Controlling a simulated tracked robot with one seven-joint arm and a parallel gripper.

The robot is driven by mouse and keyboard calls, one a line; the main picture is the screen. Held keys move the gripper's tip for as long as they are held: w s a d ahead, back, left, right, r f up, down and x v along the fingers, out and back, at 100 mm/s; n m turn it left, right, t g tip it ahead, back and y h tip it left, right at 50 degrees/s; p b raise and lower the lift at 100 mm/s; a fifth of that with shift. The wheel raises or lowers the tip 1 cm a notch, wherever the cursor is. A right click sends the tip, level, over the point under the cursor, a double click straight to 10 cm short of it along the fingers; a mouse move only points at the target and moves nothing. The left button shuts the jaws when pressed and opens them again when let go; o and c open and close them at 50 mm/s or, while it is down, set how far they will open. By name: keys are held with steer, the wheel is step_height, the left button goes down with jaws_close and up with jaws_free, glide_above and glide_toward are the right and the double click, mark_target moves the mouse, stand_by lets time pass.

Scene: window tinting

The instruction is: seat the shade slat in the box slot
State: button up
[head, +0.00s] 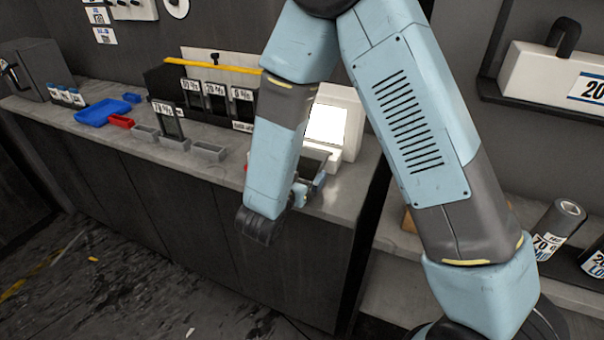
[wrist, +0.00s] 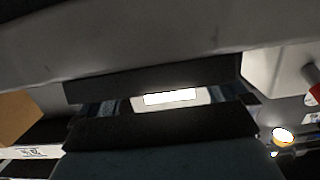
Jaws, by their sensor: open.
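A black box (head: 160,80) stands at the back of the counter, with dark shade slats (head: 215,102) bearing white percentage labels upright at its front. Another labelled dark slat (head: 172,127) stands apart, in front of the box. My gripper (head: 310,188) is at the counter's right end, low before a white lit panel (head: 326,124) and well right of the box. A dark flat piece (head: 314,158) shows beside it, partly hidden by my arm. In the wrist view my gripper (wrist: 175,100) is open, and dark flat surfaces (wrist: 160,155) fill the near view; I cannot tell whether these are a slat.
Shelves with rolls (head: 560,220) stand at the right.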

steer(key=shift+w+d, duration=0.25)
steer(key=shift+w, duration=0.4)
steer(key=c, duration=0.8)
